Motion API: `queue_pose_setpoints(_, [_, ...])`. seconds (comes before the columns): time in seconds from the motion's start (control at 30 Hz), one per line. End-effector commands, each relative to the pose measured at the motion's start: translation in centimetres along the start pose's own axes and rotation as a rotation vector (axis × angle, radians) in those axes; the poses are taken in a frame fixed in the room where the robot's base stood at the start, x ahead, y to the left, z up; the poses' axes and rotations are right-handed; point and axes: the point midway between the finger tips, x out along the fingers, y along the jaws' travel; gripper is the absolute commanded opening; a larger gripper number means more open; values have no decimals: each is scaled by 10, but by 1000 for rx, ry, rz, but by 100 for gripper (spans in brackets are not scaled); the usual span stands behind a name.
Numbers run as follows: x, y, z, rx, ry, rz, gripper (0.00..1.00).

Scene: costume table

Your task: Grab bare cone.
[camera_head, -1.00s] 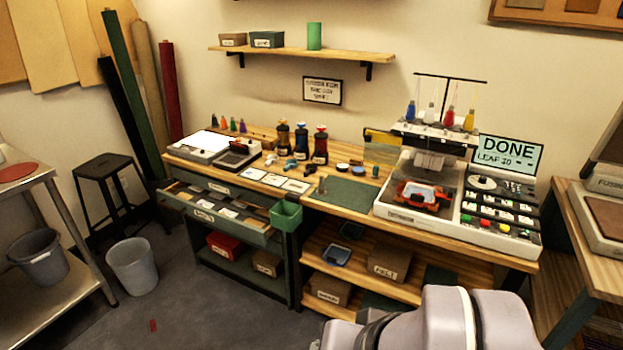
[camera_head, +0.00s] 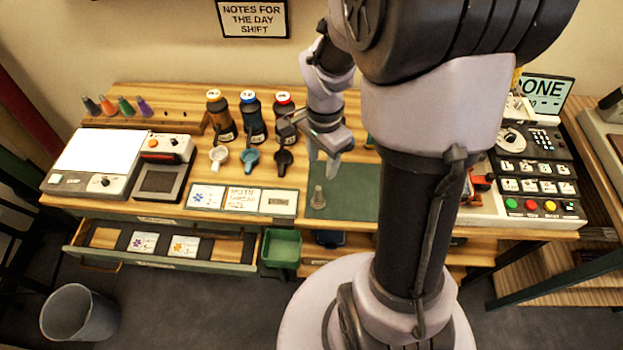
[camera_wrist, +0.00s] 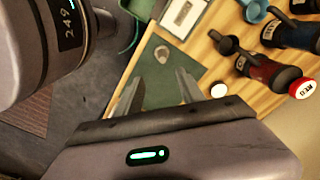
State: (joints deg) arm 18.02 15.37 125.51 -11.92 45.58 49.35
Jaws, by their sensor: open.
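The bare cone (camera_head: 318,197), a small grey-tan cone, stands on the dark green mat (camera_head: 345,200) at the front of the table. In the wrist view the bare cone (camera_wrist: 162,54) shows from above on the mat (camera_wrist: 165,92), beyond my fingertips. My gripper (camera_head: 322,168) is open and empty, pointing down above the mat, close to the cone but apart from it. In the wrist view my gripper's fingers (camera_wrist: 158,78) are spread, with the cone past the gap between them. My arm hides the right part of the mat.
Cards (camera_head: 242,199) lie left of the mat. A drawer (camera_head: 160,248) is open, with a green bin (camera_head: 281,249) beside it.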

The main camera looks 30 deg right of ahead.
Motion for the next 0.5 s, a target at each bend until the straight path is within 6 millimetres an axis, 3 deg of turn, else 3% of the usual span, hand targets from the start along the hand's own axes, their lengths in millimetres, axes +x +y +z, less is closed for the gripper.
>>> queue_pose_setpoints(0.03, [23,0,1,-1,-2,3,46])
queue_pose_setpoints(0.2, [64,0,1,-2,-1,2,46])
queue_pose_setpoints(0.37, [77,0,1,-3,0,0,46])
queue_pose_setpoints(0.5, [99,-1,2,-3,-1,0,46])
